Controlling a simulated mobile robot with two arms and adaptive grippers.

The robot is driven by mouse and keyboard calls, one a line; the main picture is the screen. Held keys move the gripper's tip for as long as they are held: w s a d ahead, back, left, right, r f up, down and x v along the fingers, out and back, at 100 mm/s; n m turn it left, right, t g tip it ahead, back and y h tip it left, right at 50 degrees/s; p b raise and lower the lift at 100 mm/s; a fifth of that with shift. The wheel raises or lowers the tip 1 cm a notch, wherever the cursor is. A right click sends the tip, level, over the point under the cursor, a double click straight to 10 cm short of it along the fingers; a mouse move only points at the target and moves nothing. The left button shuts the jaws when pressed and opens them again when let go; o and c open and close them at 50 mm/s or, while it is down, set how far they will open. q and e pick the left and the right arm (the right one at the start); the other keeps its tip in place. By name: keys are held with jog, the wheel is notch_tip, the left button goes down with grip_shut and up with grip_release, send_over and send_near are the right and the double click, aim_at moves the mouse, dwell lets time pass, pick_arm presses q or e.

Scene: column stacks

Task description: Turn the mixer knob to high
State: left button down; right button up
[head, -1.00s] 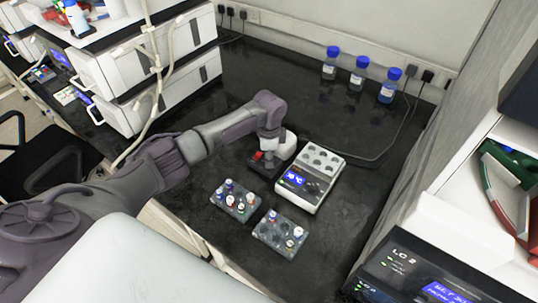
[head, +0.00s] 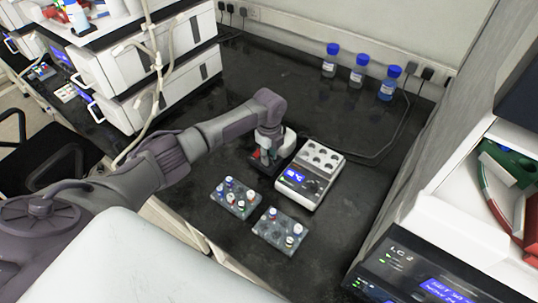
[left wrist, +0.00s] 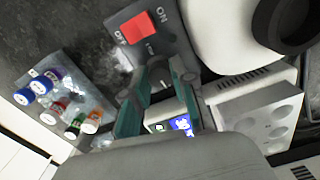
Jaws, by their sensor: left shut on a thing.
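The mixer has a dark base with a red ON/OFF switch (left wrist: 138,28) and a white rounded top (head: 289,141). It stands on the black bench, left of a white block device. My left gripper (head: 267,158) points down at the front of the mixer. In the left wrist view its two teal-padded fingers (left wrist: 157,95) straddle the spot beside the switch lettering, shut on the knob. The knob itself is mostly hidden between the fingers, so its setting cannot be read. My right gripper is not in view.
The white block device (head: 321,158) with a lit blue display stands close on the right. Two vial racks (head: 226,204) (head: 266,238) lie in front. Three blue-capped bottles (head: 358,71) stand at the back wall. The bench behind the mixer is clear.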

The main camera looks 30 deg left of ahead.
pick_arm(q)
jog(key=shift+r+m, duration=0.1)
jog(key=shift+m, duration=0.5)
jog(key=c, duration=1.2)
grip_release()
notch_tip(320, 180, up, 12)
